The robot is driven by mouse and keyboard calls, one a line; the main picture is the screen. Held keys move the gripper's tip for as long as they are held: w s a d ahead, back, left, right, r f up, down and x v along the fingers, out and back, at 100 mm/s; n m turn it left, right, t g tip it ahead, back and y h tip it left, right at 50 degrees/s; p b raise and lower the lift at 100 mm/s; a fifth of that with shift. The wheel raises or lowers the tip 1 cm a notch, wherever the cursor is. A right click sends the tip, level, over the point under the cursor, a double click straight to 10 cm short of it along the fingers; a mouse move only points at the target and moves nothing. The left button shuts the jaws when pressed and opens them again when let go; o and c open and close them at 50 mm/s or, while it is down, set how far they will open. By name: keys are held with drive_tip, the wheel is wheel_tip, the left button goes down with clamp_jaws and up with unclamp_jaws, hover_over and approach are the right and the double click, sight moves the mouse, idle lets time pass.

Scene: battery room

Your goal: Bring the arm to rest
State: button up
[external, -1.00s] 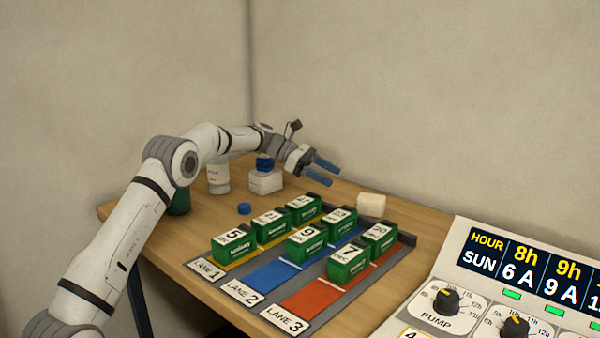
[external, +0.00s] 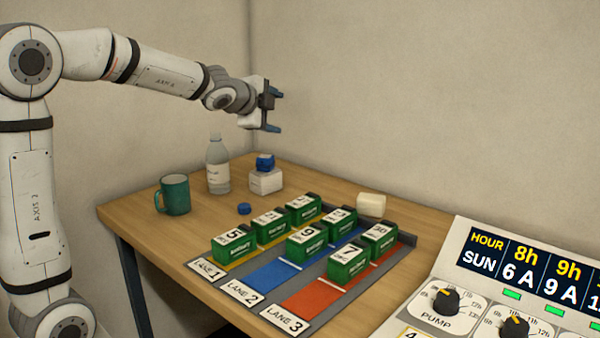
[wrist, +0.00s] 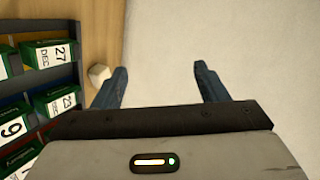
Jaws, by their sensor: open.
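My gripper (external: 274,108) is raised well above the back of the wooden table, near the wall, in the external view. Its two blue fingers are apart with nothing between them. In the wrist view my gripper (wrist: 158,85) is also open and empty, with pale wall and a strip of table beyond it. My arm reaches in from the left, its elbow high and its forearm sloping down to the gripper.
A lane board (external: 246,293) holds several green batteries (external: 348,263). Behind it lies a cream block (external: 371,205). A green mug (external: 174,195), a bottle (external: 218,168), a white box (external: 266,181) with a blue item on top, and a blue cap (external: 244,208) stand left. A control panel (external: 480,290) is at right.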

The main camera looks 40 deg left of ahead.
drive_tip(key=s+d+f+n+g+p, duration=0.1)
drive_tip(key=s+d+f+n+g, duration=0.1)
drive_tip(key=s, duration=0.9)
drive_tip(key=s+d+f+n+g+h+p, duration=0.1)
drive_tip(key=s+d+f+n+g, duration=0.2)
drive_tip(key=s+f+n, duration=0.3)
drive_tip(key=s+d+f+n+g+h+p, duration=0.1)
drive_tip(key=s+f+n+g, duration=0.4)
drive_tip(key=s, duration=1.2)
drive_tip(key=shift+d+n, duration=0.4)
drive_tip(key=shift+d, duration=0.3)
drive_tip(key=shift+s, duration=0.1)
